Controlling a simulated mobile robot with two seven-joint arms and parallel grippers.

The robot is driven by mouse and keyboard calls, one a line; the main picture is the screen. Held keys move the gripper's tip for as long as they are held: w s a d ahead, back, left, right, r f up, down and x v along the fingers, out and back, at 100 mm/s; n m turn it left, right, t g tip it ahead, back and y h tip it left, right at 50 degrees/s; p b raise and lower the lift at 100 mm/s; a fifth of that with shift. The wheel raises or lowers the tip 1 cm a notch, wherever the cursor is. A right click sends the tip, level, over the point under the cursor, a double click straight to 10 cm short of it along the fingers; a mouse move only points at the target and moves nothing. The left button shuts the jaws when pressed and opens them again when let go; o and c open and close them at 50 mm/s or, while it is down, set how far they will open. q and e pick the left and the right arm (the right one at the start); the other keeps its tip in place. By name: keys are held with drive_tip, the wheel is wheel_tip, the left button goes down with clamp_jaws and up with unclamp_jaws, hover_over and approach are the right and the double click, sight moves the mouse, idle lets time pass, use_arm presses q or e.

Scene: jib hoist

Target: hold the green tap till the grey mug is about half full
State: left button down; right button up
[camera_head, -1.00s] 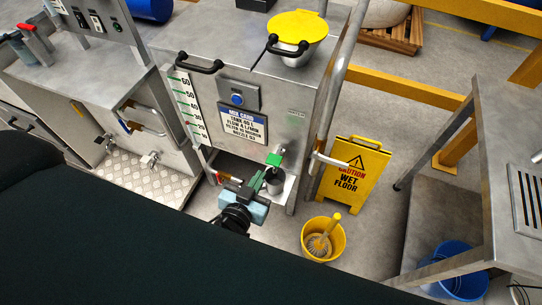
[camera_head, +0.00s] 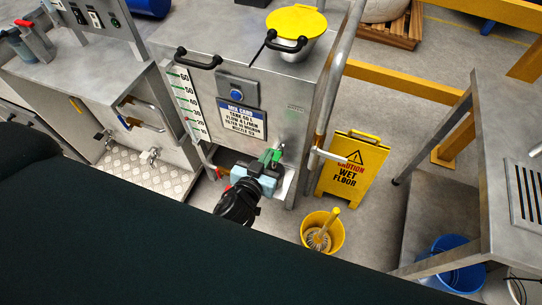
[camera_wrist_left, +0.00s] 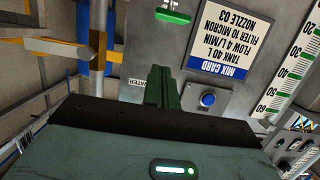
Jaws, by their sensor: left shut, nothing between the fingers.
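The green tap (camera_head: 278,154) is on the lower right front of the steel tank; its green handle also shows at the top of the left wrist view (camera_wrist_left: 172,16). My left gripper (camera_head: 267,156) is right in front of the tap, with its fingers shut and empty. In the left wrist view its dark green fingers (camera_wrist_left: 163,72) lie together, and a gap shows between their tips and the tap handle. I cannot tell contact from the head view. The grey mug is hidden behind my gripper, so its fill level cannot be seen. My right gripper is not in view.
The steel tank (camera_head: 215,52) carries a mix card (camera_head: 242,122), a blue button (camera_head: 236,95) and a level scale (camera_head: 188,103). A vertical rail (camera_head: 335,80) stands at its right. A yellow wet floor sign (camera_head: 349,168) and a yellow bucket (camera_head: 335,236) stand on the floor.

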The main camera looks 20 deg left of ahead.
use_arm(q)
drive_tip(key=w+f+b, duration=0.1)
drive_tip(key=f, duration=0.1)
drive_tip(key=w+f+b, duration=0.1)
drive_tip(key=w+f, duration=0.1)
drive_tip(key=f, duration=0.1)
drive_tip(key=shift+w, duration=0.2)
idle(0.3)
